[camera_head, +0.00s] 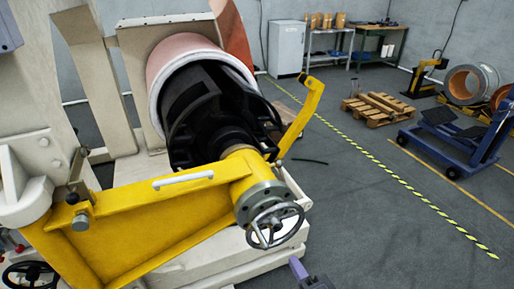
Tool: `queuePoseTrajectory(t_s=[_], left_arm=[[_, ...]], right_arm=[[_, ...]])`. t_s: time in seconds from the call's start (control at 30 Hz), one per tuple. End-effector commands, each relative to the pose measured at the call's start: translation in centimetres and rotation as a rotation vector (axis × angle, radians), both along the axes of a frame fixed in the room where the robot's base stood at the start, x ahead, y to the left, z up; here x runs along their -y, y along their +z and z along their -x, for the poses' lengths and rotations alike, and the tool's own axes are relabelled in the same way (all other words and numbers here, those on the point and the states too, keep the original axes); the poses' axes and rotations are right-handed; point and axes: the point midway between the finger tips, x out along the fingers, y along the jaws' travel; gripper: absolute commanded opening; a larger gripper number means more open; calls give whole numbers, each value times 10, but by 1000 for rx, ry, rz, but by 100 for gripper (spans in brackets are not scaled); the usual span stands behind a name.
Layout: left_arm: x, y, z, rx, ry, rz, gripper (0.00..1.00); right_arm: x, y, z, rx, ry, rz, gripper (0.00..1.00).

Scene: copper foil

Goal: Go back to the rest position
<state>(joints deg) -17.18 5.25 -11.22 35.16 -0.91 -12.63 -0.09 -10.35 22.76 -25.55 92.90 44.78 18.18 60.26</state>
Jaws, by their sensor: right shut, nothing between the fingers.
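My right gripper (298,270) shows only in part at the bottom edge, right of centre, as a small purple and dark piece. It is shut and empty, and apart from the machine's handwheel (274,225) above it. My left gripper is not in view. The large machine (125,215) fills the left half, with a yellow arm across its front. A copper-coloured roll (185,55) with a pale rim sits around a dark core in the machine.
Open grey floor (385,220) lies to the right, crossed by a yellow-black striped line (395,180). Farther back are a wooden pallet (377,108), a blue cart (455,140), a round coil (468,85), a white cabinet (287,48) and workbenches (380,29) by the wall.

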Motion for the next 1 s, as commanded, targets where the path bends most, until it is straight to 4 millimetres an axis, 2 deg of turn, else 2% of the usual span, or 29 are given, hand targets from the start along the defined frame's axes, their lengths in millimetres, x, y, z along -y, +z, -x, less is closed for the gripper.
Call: queuePoseTrajectory(t_s=[0.07, 0.17, 0.2, 0.27, 0.3, 0.37, 0.4, 0.43, 0.5, 0.6, 0.63, 0.73, 1.0], left_arm=[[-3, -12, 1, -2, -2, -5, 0], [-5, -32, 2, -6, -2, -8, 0], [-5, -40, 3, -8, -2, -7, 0], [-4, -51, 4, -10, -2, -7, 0], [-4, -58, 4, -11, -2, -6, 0], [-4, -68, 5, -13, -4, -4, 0], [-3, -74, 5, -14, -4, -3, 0], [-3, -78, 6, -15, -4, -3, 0], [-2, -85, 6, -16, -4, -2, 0], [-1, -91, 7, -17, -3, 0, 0], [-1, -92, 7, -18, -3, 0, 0], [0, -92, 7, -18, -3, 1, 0], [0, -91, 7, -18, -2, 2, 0]], right_arm=[[6, -45, 7, -63, 0, 143, 0], [21, -139, 35, -216, 50, 484, 0], [28, -180, 54, -291, 98, 633, 0], [38, -234, 89, -403, 194, 836, 0], [44, -268, 115, -477, 274, 959, 0], [52, -311, 160, -582, 421, 1121, 0], [56, -335, 191, -643, 527, 1210, 0], [58, -349, 213, -685, 608, 1265, 0], [62, -373, 261, -756, 792, 1364, 0], [65, -390, 310, -812, 992, 1436, 0], [65, -392, 319, -820, 1033, 1447, 0], [66, -394, 334, -832, 1103, 1466, 0], [66, -393, 335, -831, 1109, 1470, 0]])
